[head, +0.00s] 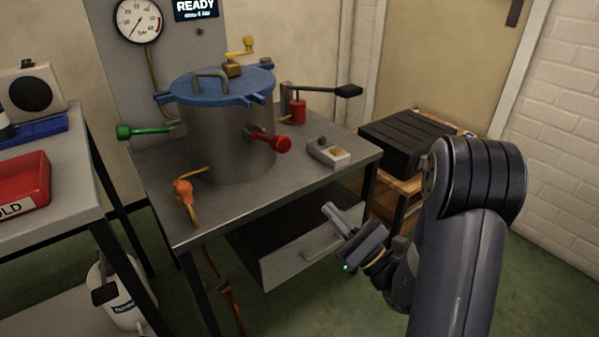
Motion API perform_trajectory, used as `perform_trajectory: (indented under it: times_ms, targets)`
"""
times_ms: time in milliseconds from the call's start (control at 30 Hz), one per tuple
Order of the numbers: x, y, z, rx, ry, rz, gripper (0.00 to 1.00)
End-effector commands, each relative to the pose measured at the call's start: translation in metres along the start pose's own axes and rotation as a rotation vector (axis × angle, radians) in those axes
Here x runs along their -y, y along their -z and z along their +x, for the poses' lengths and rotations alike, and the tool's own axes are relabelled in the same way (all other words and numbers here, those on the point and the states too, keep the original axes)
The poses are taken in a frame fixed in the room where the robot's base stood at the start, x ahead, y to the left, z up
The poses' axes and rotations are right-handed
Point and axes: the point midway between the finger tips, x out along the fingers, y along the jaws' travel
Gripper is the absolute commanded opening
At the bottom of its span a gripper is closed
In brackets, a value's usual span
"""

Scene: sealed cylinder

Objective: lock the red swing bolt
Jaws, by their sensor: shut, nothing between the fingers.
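The grey cylinder (228,145) with a blue lid (221,84) stands upright on the metal table. The red swing bolt (283,144) sticks out from the cylinder's front right side, its red knob pointing right, below the lid's rim. A green swing bolt (125,132) sticks out to the left from the cylinder's left side. My gripper (328,209) is shut and empty. In the picture it is below and to the right of the red bolt, in front of the table's right part, apart from the bolt.
A black-handled lever (347,91) with a red piece (298,110) stands behind right. A grey and white box (328,153) lies on the table's right. An orange valve (182,190) sits at the front left edge. An open drawer (311,244) juts out below my gripper.

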Motion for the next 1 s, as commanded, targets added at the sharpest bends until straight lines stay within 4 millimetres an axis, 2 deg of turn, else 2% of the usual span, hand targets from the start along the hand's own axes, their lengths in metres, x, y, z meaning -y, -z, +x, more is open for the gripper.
perform_trajectory:
  times_ms: [333,467,567,967,1000]
  targets:
    - [0.001,0.000,0.000,0.001,0.003,0.000,0.00]
    - [0.000,0.000,0.007,0.002,0.001,-0.001,0.00]
    - [-0.001,0.000,0.019,0.004,-0.002,-0.002,0.00]
    - [-0.001,0.000,0.104,0.007,-0.001,-0.001,0.00]
    - [0.000,-0.005,0.107,0.005,0.000,-0.002,0.00]
